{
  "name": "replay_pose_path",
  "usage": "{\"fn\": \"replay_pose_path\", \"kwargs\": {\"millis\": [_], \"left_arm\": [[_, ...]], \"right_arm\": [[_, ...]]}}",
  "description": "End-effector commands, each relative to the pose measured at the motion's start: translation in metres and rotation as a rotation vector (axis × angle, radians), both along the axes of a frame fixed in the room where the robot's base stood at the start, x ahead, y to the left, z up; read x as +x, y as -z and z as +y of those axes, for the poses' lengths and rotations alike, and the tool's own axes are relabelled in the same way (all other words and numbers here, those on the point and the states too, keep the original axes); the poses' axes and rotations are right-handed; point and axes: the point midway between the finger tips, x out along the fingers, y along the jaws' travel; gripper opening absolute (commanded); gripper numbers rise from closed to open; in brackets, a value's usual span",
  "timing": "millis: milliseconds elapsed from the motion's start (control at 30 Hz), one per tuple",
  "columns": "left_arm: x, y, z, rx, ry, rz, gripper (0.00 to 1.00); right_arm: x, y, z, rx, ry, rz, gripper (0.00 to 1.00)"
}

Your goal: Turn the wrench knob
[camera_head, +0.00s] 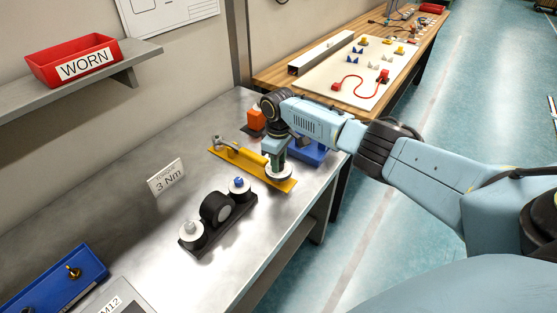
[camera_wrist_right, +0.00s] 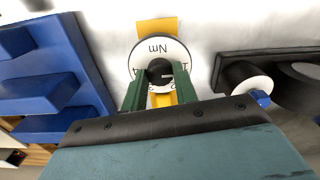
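The wrench is a yellow bar (camera_head: 233,159) lying on the metal bench, with a grey fitting at its far left end. At its near right end is a white dial (camera_head: 280,174) with a black knob (camera_wrist_right: 160,72) at its centre. The dial (camera_wrist_right: 150,50), marked "Nm", also shows in the right wrist view. My right gripper (camera_head: 276,158) is over the dial, pointing down. Its green fingers (camera_wrist_right: 161,88) stand on either side of the knob, close to its edges; I cannot tell whether they press on it. My left gripper is not in view.
A black fixture (camera_head: 217,213) with round parts stands in front of the wrench. A "3 Nm" card (camera_head: 166,177) lies to its left. A blue part (camera_head: 309,152) and an orange block (camera_head: 256,120) are close to my right gripper. A blue tray (camera_head: 55,280) is at lower left.

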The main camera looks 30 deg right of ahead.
Motion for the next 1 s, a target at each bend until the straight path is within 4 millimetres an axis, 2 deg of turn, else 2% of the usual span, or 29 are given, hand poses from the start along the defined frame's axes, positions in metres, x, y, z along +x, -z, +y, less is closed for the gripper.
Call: {"fn": "replay_pose_path", "kwargs": {"millis": [100,467,1000], "left_arm": [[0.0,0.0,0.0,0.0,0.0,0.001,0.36],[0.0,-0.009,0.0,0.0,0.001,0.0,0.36],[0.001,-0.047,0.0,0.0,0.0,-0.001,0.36]], "right_arm": [[0.0,0.0,0.0,0.0,0.0,0.0,0.06],[0.0,-0.002,0.001,0.002,0.072,0.001,0.06],[0.0,-0.003,0.001,0.003,0.529,0.001,0.06]]}}
